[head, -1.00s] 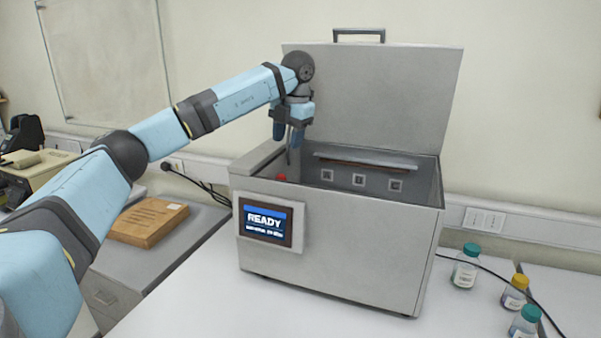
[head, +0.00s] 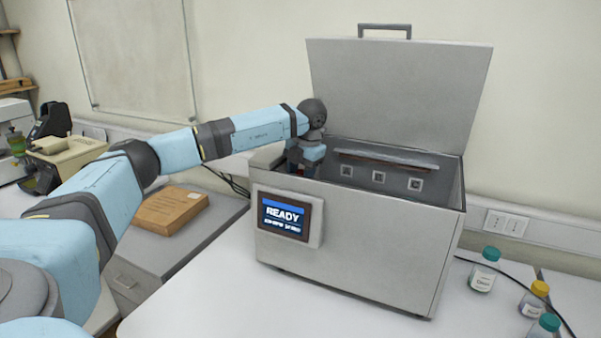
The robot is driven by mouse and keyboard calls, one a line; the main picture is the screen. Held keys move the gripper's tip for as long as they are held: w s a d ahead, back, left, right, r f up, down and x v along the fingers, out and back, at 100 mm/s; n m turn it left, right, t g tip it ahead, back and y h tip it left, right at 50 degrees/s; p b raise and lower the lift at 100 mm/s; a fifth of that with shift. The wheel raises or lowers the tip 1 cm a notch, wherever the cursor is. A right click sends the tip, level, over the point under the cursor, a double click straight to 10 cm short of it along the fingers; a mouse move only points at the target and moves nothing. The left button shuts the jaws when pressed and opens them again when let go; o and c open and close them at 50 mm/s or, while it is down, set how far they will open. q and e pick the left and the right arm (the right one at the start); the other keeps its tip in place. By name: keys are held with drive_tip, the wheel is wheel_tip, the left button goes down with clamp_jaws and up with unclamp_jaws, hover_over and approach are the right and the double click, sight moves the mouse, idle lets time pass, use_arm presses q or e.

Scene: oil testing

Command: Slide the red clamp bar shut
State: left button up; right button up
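The grey metal tank (head: 350,245) stands on the white bench with its lid (head: 400,95) raised. My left gripper (head: 303,170) reaches down into the left end of the tank opening. Its fingertips are hidden behind the front wall, so I cannot see whether they are open or touch anything. The red clamp bar is not clearly visible; the gripper and the front wall cover that part of the tank. A long pale bar (head: 388,157) runs along the inside back wall, above several small square fittings (head: 380,177). My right gripper is out of view.
A lit screen (head: 284,217) on the tank front reads READY. Bottles with teal and yellow caps (head: 484,270) stand right of the tank, near a black cable. A brown box (head: 171,210) lies on the left cabinet. The bench before the tank is clear.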

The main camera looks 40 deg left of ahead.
use_arm(q)
drive_tip(key=shift+f, duration=0.35)
